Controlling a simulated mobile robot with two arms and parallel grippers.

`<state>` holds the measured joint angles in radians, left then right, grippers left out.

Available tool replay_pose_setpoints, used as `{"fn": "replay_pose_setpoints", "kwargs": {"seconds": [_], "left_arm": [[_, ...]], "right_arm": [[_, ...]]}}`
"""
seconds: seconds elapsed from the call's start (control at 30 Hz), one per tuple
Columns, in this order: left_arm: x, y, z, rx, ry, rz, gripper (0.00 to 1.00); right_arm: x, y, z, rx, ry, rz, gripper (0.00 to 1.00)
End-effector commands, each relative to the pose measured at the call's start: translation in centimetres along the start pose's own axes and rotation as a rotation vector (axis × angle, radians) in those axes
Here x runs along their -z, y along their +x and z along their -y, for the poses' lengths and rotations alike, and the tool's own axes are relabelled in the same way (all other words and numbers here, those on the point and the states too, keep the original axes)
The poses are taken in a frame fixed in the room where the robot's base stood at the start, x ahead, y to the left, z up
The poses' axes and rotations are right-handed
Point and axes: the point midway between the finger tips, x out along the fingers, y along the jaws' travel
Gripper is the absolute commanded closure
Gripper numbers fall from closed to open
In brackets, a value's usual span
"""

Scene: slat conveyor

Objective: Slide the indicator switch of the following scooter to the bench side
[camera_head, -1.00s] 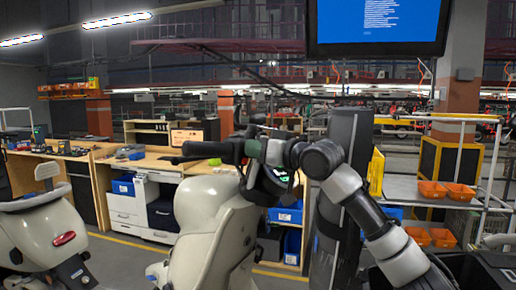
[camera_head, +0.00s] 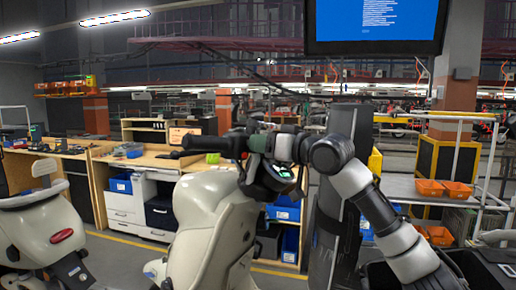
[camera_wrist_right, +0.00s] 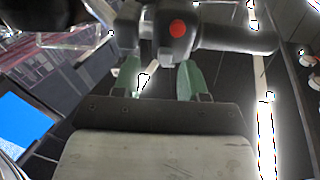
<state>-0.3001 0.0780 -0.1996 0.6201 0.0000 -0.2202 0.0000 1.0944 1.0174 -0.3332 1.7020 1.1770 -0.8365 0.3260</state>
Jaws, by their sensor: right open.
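The following scooter (camera_head: 205,225), cream-coloured, stands at the centre of the head view, with a black handlebar grip (camera_head: 207,144) pointing left and a small lit display (camera_head: 284,172). My right gripper (camera_head: 253,143) is at the handlebar's inner end, its fingers mostly hidden there. In the right wrist view, the open right gripper (camera_wrist_right: 168,82) has two greenish fingers just below a black switch housing (camera_wrist_right: 176,45) with a round red button (camera_wrist_right: 178,28). A small pale piece (camera_wrist_right: 153,72) shows between the fingers. I cannot make out the indicator switch for certain. My left gripper is out of view.
Another cream scooter (camera_head: 40,235) stands at the left. Behind is a wooden workbench (camera_head: 150,161) with a white drawer unit (camera_head: 122,208) and blue bins (camera_head: 287,210). A cart with orange trays (camera_head: 443,188) stands at the right. A screen (camera_head: 375,22) hangs above.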

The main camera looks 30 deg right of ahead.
Motion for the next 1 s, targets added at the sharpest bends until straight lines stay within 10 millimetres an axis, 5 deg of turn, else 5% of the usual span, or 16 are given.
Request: {"fn": "replay_pose_setpoints", "kwargs": {"seconds": [0.4,1.0], "left_arm": [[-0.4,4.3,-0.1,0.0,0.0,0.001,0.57],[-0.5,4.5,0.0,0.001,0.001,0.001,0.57]], "right_arm": [[-0.4,-7.6,-0.1,-0.003,-0.003,0.0,0.57],[-0.1,-8.7,0.1,-0.001,-0.002,0.001,0.57]]}}
